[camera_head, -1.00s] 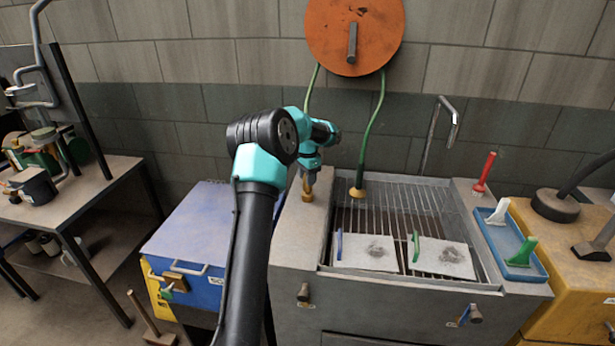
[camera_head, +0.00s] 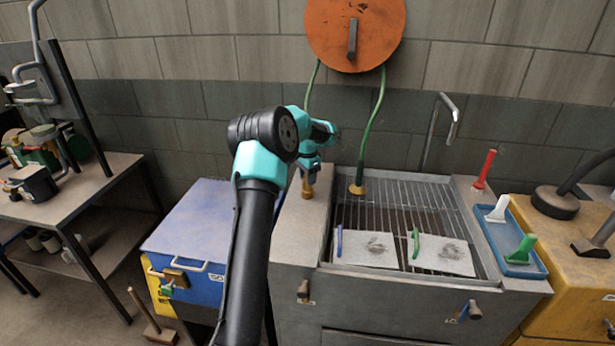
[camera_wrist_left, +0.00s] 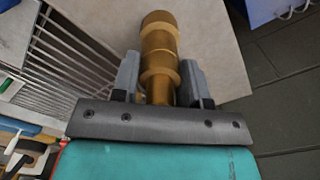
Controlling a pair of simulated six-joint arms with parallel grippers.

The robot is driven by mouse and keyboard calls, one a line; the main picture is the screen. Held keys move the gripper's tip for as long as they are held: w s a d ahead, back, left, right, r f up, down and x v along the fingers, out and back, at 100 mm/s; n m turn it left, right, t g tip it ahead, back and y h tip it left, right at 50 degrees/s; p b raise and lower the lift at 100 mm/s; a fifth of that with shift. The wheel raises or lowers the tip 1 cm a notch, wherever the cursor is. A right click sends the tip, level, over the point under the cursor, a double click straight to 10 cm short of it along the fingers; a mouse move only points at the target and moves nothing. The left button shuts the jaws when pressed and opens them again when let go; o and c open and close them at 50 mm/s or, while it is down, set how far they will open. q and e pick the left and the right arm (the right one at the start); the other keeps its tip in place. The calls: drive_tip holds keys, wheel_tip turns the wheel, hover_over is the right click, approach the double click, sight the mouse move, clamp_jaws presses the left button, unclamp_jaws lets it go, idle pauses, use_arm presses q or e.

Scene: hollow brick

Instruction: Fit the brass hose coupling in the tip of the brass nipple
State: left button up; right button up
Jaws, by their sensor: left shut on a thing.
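My left gripper (camera_head: 309,178) points down over the grey left ledge of the sink. In the left wrist view its two fingers (camera_wrist_left: 158,80) are shut on a brass piece (camera_wrist_left: 160,68), which I take to be the hose coupling. Below it, in line, is a wider ringed brass body (camera_wrist_left: 157,30), which I take to be the nipple on the ledge. In the head view the nipple (camera_head: 313,196) shows just under the gripper. The two look in contact; how deep one sits in the other is hidden. My right gripper is not in view.
A green hose (camera_head: 373,130) hangs from the orange reel (camera_head: 354,30) to a brass end (camera_head: 357,189) over the sink grate. A bent tap (camera_head: 446,108) stands behind. A blue box (camera_head: 195,240) is left of the sink, a blue tray (camera_head: 510,245) right.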

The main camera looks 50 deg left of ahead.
use_arm(q)
drive_tip(key=o, duration=1.1)
wheel_tip(320, 180, up, 18)
drive_tip(key=shift+f, duration=0.25)
idle(0.7)
